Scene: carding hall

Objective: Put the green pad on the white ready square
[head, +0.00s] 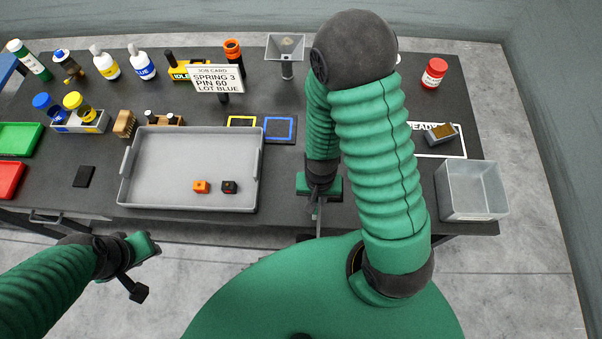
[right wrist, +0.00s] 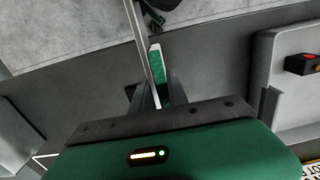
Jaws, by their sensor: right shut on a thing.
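My right gripper (head: 318,205) is shut at the table's front part, between the grey tray and the clear bin. In the right wrist view it is shut on the green pad (right wrist: 155,66), which shows edge-on with a pale rim between the fingers. I cannot make out the pad in the head view. The white ready square (head: 455,153) is a white outline marked READY at the right of the table. A grey block with a brown top (head: 441,138) stands on it. My left gripper (head: 147,268) is open and empty, in front of the table at the left.
A clear bin (head: 472,213) stands in front of the ready square. A job card (head: 212,79), a funnel stand (head: 286,50) and a red jar (head: 433,73) are farther back.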

